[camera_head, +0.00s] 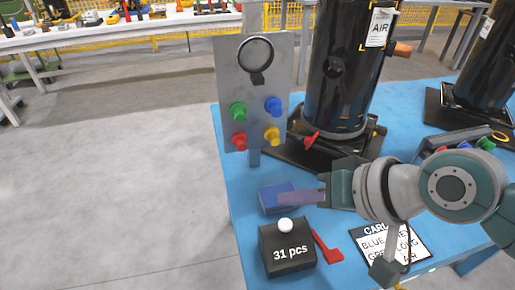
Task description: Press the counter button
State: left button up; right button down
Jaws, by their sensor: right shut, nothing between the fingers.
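The counter (288,252) is a dark box marked "31 pcs" near the front left of the blue table. Its white round button (286,225) sits on top at the back edge and shows clear of the gripper. My right gripper (284,199) comes in from the right, with its fingers shut and empty. The fingers overlap a blue block (271,196) behind the counter; I cannot tell if they touch it. In the picture the fingertips are just above and behind the button, apart from it. My left gripper is not in view.
A grey panel (228,82) with coloured knobs stands behind, beside a black cylinder (340,75) labelled "AIR". A red lever-like piece (327,247) lies right of the counter, and a printed card (397,245) lies further right. Open floor is at left.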

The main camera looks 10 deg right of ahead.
aim_at(290, 230)
notch_tip(290, 230, down, 4)
jog(key=b, duration=0.3)
jog(key=shift+f, duration=0.25)
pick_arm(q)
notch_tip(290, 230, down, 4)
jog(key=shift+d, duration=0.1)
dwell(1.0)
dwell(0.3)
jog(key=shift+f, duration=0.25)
pick_arm(e)
jog(key=shift+f, duration=0.35)
